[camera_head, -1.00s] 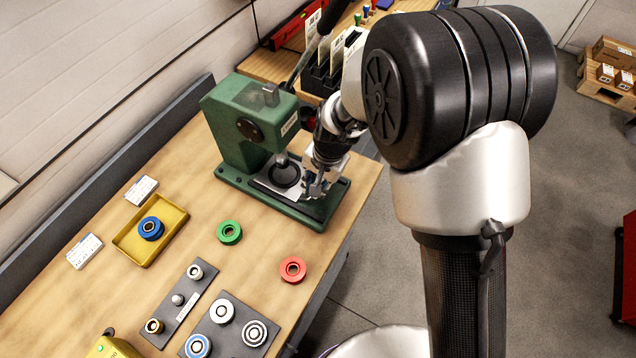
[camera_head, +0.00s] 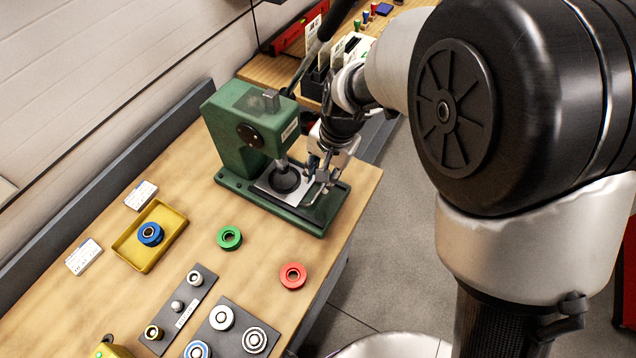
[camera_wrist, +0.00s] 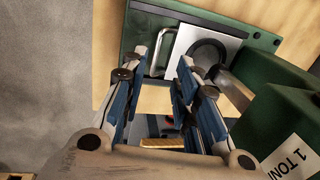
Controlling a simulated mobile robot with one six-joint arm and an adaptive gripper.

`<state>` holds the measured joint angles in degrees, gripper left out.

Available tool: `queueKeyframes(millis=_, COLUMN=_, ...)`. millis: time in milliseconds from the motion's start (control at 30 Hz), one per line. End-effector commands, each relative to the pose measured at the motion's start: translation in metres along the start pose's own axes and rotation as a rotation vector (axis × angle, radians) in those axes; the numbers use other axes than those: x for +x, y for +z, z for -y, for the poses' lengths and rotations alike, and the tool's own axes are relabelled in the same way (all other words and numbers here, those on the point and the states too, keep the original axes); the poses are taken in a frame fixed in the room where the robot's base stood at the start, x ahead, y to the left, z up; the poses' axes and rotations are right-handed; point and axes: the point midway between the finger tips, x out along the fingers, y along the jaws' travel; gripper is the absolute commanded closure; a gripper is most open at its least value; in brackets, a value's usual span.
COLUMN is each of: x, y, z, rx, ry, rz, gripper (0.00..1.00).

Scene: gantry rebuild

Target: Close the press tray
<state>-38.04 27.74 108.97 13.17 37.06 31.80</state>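The green press (camera_head: 250,135) stands at the far end of the wooden bench. Its tray, a pale plate (camera_head: 266,185) with a dark ring (camera_head: 285,180) on it, lies on the green press base, under the ram. In the wrist view the pale tray plate (camera_wrist: 184,42) has a silver loop handle (camera_wrist: 167,36) at its left side. My gripper (camera_head: 318,183) is at the tray's right side, pointing down. In the wrist view my gripper (camera_wrist: 163,62) is open, with the handle appearing between its fingertips. Contact with the handle cannot be told.
A yellow tray (camera_head: 167,250) with a blue ring (camera_head: 150,234), a green ring (camera_head: 229,238) and a red ring (camera_head: 293,275) lie on the bench. Dark plates with bearings (camera_head: 222,317) are at the front. The press lever (camera_head: 306,62) rises close to my arm.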

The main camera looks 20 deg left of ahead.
Motion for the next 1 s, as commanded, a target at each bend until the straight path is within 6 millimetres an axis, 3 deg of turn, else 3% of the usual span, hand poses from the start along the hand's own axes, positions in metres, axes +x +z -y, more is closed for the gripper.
queueKeyframes(millis=200, x=-0.029, y=0.0, z=0.0, rx=0.001, ry=-0.001, rz=-0.002, gripper=0.72)
queueKeyframes(millis=867, x=-0.036, y=0.0, z=-0.001, rx=0.0, ry=0.0, rz=-0.001, gripper=0.72)
queueKeyframes(millis=1000, x=-0.058, y=-0.005, z=-0.019, rx=-0.004, ry=-0.008, rz=-0.028, gripper=0.72)
